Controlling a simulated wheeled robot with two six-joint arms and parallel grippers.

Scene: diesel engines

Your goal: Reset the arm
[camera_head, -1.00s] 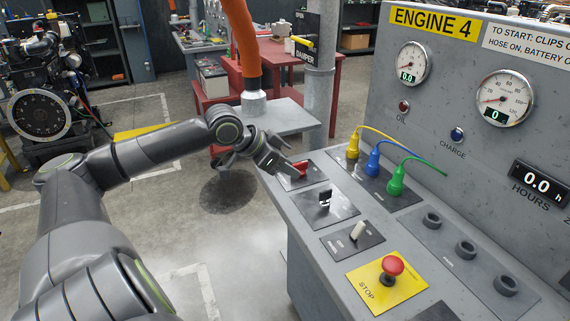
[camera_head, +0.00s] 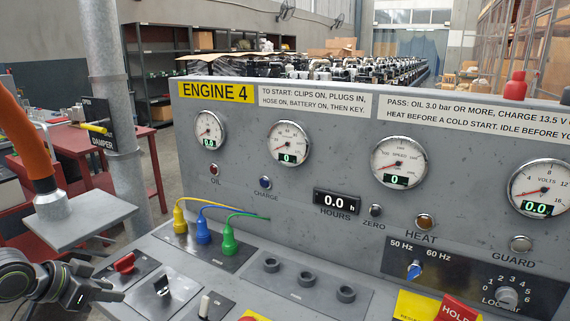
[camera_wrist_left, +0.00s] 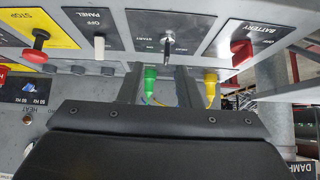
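My left gripper (camera_head: 100,286) is at the lower left of the head view, just left of the console's switch panels. In the left wrist view its two dark fingers (camera_wrist_left: 158,88) stand apart with nothing held between them. The red battery switch (camera_head: 124,263) is close beyond the gripper; it also shows at the right of the left wrist view (camera_wrist_left: 241,52). The black start key (camera_head: 161,286) is to the gripper's right, and in the wrist view the key (camera_wrist_left: 167,42) appears beyond the finger gap. My right gripper is in neither view.
Yellow (camera_head: 180,220), blue (camera_head: 202,231) and green (camera_head: 228,241) plugs stand upright on the console, with cables. The gauge panel (camera_head: 330,190) rises behind. An orange hose (camera_head: 25,140) hangs at left beside a grey post (camera_head: 108,90). The red emergency stop (camera_wrist_left: 40,38) shows in the wrist view.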

